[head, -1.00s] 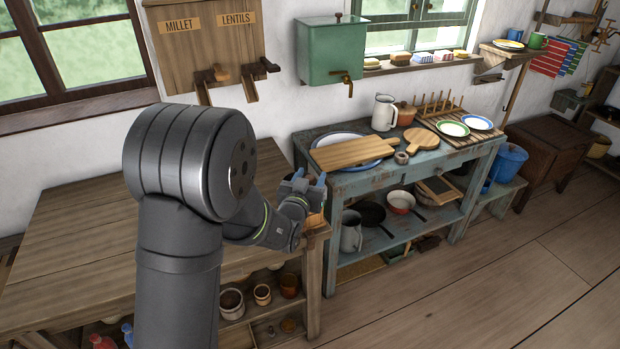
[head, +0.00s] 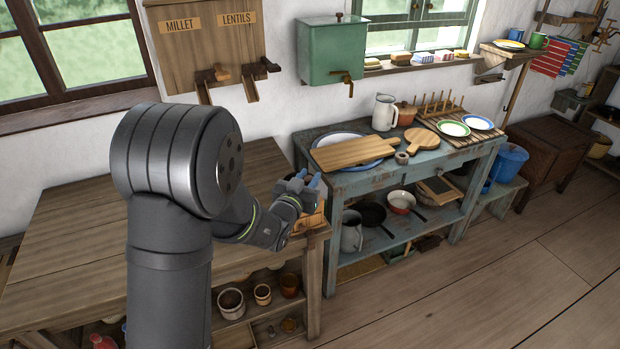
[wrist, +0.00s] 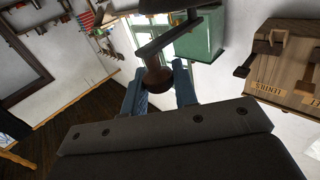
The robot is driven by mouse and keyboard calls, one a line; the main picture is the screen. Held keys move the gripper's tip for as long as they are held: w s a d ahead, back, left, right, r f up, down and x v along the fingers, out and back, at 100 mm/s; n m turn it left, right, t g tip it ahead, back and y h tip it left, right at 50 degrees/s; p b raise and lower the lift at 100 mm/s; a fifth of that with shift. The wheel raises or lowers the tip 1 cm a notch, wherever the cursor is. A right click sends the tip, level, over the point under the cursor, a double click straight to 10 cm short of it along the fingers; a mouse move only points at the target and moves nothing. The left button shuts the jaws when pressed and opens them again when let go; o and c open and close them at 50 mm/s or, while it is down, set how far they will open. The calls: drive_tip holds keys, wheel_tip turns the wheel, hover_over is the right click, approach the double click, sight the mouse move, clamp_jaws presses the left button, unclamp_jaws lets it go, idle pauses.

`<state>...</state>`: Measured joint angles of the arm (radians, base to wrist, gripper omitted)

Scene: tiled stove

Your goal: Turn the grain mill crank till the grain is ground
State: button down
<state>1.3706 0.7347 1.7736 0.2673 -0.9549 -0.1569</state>
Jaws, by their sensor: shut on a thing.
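In the wrist view, my gripper (wrist: 161,82) has its two blue fingers on either side of a round brown wooden knob (wrist: 157,76), shut on it. The knob sits at the end of the dark crank arm (wrist: 166,40), which runs up and right towards a dark part at the top edge. In the head view, my gripper (head: 303,184) is over the right end of the wooden table. The grain mill's wooden body (head: 311,221) shows only partly beside and below it, mostly hidden by my arm. The grain itself cannot be seen.
The wooden table (head: 75,235) is bare on its left. Right of it stands a blue-green worktable (head: 378,181) with a cutting board (head: 352,152) and dishes. A green tank (head: 331,52) and a dispenser labelled millet and lentils (head: 208,45) hang on the wall behind.

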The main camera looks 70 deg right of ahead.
drive_tip(key=w+m+g+y, duration=0.8)
drive_tip(key=m+g+y, duration=0.6)
drive_tip(key=g, duration=0.3)
drive_tip(key=shift+a+m+y, duration=0.3)
drive_tip(key=shift+a+m, duration=0.05)
drive_tip(key=shift+m, duration=0.45)
drive_tip(key=shift+w+r, duration=0.1)
drive_tip(key=c, duration=1.2)
unclamp_jaws()
drive_tip(key=shift+w+a, duration=0.2)
drive_tip(key=shift+w, duration=1.05)
drive_tip(key=shift+w+a, duration=0.25)
drive_tip(key=shift+w, duration=0.95)
drive_tip(key=shift+w+a, duration=0.2)
drive_tip(key=shift+w, duration=1.05)
drive_tip(key=shift+c, duration=0.2)
